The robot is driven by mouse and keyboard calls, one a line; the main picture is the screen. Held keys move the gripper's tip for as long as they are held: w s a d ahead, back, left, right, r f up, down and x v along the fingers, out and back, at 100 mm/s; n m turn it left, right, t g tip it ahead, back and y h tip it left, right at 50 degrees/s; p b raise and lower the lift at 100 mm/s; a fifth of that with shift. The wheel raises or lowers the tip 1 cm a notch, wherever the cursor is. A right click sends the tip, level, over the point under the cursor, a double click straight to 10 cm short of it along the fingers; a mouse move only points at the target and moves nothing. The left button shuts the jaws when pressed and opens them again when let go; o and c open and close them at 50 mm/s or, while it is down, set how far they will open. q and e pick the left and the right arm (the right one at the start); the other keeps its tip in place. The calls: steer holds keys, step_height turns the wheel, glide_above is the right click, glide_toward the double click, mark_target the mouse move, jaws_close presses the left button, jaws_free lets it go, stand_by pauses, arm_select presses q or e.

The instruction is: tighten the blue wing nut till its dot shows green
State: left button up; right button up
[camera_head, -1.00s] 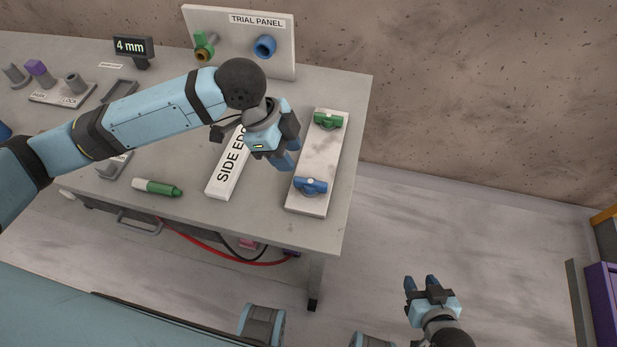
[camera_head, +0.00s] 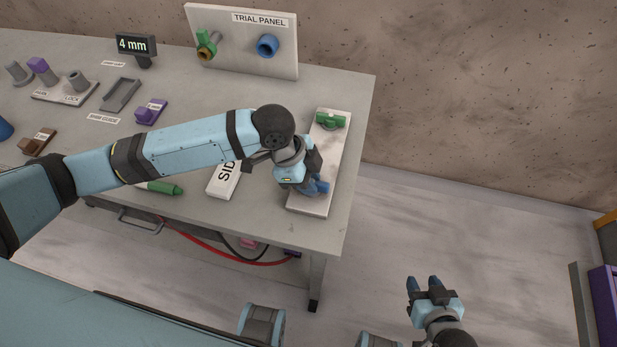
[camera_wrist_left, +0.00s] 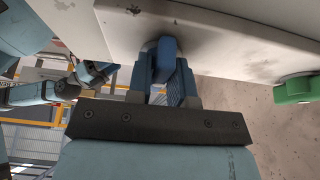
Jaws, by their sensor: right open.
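The blue wing nut (camera_head: 323,187) is on the near end of the stone slab (camera_head: 309,208), largely hidden by my left gripper (camera_head: 312,188) in the head view. In the left wrist view the nut's upright wing (camera_wrist_left: 167,58) stands between the two fingers of my left gripper (camera_wrist_left: 166,80), one on each side. I cannot tell whether both fingers press on it. The nut's dot cannot be made out. My right gripper (camera_head: 424,285) is open and empty, off the table, over the floor.
A green wing nut (camera_head: 330,120) sits on the slab's far end, also in the left wrist view (camera_wrist_left: 296,88). A white block (camera_head: 223,180) lies left of the slab. The trial panel (camera_head: 240,55) stands behind. A green marker (camera_head: 163,188) lies at the front.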

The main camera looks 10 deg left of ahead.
arm_select(q)
jaws_close()
steer(key=shift+r+m+p, duration=0.2)
steer(key=shift+m+p, duration=0.4)
steer(key=shift+p, duration=0.2)
steer(key=shift+w+m+g+p, duration=0.1)
steer(key=shift+m+g+p, duration=0.4)
steer(key=shift+m+p, duration=0.2)
steer(key=m, duration=0.2)
steer(key=m+g+p, duration=0.1)
steer(key=m, duration=0.1)
steer(key=shift+w+d+f+g+y+p, duration=0.1)
steer(key=shift+w+g+y+p, duration=0.05)
steer(key=shift+g+y+p, duration=0.2)
steer(key=shift+m, duration=0.8)
steer(key=shift+g, duration=0.25)
